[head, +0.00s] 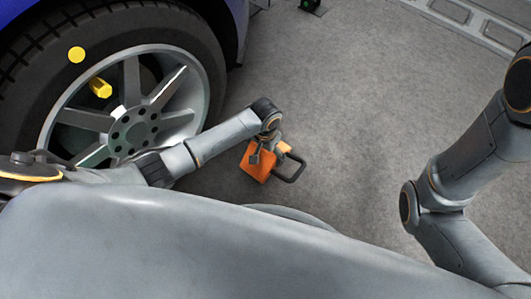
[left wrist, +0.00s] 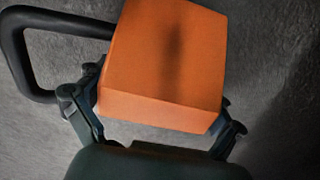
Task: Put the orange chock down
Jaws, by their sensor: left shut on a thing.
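The orange chock (head: 257,163) with a black loop handle is below my left wrist, to the right of the car wheel in the head view. My left gripper (head: 267,150) is shut on the chock. In the left wrist view the fingers of my left gripper (left wrist: 152,120) press on both sides of the orange chock (left wrist: 165,60), and its black handle sticks out to the left. I cannot tell whether the chock touches the floor. My right gripper is out of view; only its arm shows at the right of the head view.
The wheel (head: 130,130) of a blue car (head: 237,15) stands at the left, with a yellow piece (head: 100,87) at its rim. The grey floor (head: 350,120) to the right of the chock is clear. A metal floor rail (head: 475,22) runs along the upper right.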

